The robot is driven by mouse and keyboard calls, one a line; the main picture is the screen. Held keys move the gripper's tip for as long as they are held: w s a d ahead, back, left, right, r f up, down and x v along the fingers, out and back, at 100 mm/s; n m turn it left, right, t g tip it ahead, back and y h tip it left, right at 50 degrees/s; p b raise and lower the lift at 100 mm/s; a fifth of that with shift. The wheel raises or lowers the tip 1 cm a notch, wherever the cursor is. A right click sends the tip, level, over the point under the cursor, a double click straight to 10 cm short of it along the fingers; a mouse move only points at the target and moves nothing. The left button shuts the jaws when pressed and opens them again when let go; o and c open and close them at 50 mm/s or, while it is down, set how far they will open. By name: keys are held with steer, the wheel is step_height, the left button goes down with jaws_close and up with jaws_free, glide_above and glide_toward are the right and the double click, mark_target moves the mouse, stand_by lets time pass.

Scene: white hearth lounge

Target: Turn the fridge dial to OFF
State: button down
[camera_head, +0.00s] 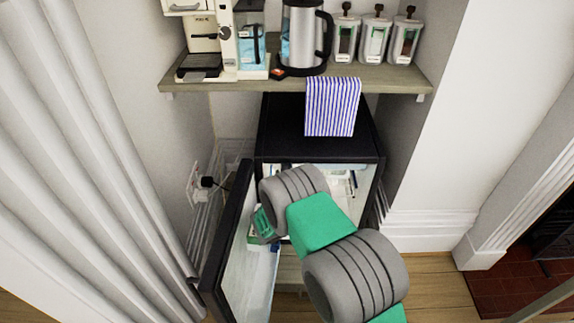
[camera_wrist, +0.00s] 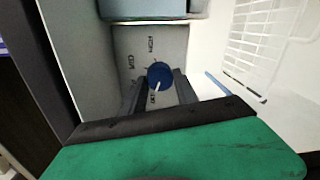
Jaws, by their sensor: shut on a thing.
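The black mini fridge (camera_head: 318,122) stands open below the shelf, its door (camera_head: 228,235) swung out to the left. In the wrist view, the round blue dial (camera_wrist: 160,73) sits on a grey control panel (camera_wrist: 176,42) inside the fridge. The panel carries HIGH, MED and OFF labels. The dial's white pointer mark points down in the picture, towards the OFF label. My gripper (camera_wrist: 160,84) is shut on the dial, one dark finger on each side. In the head view my arm reaches into the fridge opening and hides the dial.
A white wire rack (camera_wrist: 270,45) is beside the panel. The shelf (camera_head: 360,80) above holds a coffee machine (camera_head: 236,45), a kettle (camera_head: 303,38) and jars (camera_head: 375,40). Curtains (camera_head: 80,140) hang close left of the door.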

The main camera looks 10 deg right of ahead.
steer(key=shift+n, duration=0.5)
steer(key=c, duration=0.9)
jaws_free()
steer(key=v, duration=0.7)
steer(key=shift+s+a+p, duration=0.1)
steer(key=shift+s+p, duration=0.25)
steer(key=shift+p, duration=0.05)
